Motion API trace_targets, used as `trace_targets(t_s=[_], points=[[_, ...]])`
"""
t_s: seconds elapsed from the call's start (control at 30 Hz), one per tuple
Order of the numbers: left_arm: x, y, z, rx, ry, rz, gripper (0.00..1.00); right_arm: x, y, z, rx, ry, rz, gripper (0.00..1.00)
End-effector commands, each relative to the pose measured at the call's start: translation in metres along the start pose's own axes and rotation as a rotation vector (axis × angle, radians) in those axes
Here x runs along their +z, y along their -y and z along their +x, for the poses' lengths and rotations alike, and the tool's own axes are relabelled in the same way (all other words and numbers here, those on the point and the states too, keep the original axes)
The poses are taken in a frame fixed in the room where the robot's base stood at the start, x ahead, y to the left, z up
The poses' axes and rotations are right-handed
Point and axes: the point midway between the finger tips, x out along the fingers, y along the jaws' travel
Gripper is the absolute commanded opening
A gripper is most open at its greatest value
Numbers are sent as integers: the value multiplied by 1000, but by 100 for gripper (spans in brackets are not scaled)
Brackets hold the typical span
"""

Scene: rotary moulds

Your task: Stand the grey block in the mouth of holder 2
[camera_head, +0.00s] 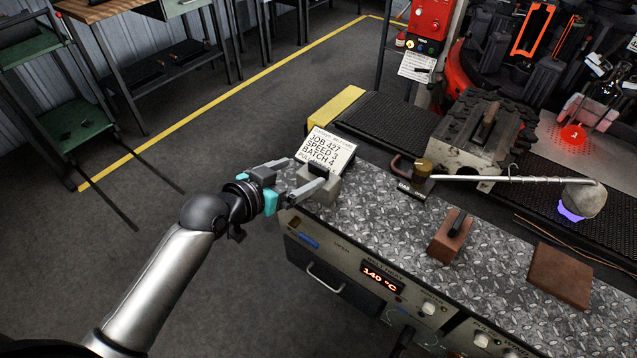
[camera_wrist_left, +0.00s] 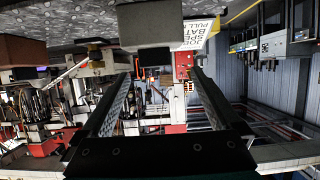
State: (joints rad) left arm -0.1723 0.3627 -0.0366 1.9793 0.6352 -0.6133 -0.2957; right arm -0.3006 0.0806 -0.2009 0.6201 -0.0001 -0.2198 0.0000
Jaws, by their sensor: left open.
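A grey block (camera_head: 325,192) with a black handle on top stands near the left end of the patterned metal bench top (camera_head: 385,205). My left gripper (camera_head: 305,174) is open at the block, its fingers level with the handle. In the left wrist view, the grey block (camera_wrist_left: 150,26) appears upside down, its black handle (camera_wrist_left: 153,56) near the ends of the two spread fingers (camera_wrist_left: 165,68). I cannot tell whether a finger touches it. No holder marked 2 can be made out. My right gripper is out of view.
A job card (camera_head: 328,148) stands just behind the grey block. A brown block with a black handle (camera_head: 450,238) and a flat brown slab (camera_head: 560,275) lie to the right. A long metal rod (camera_head: 510,180) crosses above the bench. A rough mould (camera_head: 475,150) stands behind.

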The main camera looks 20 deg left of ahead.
Motion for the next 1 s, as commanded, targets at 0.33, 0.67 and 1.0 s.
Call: trace_targets(t_s=[0.33, 0.67, 1.0], points=[[0, -3, 26, 2, 0, -3, 98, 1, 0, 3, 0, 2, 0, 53], [0, -8, 65, 1, 1, -1, 98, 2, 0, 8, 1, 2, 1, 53], [0, -8, 68, 1, 2, 0, 93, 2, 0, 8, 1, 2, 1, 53]])
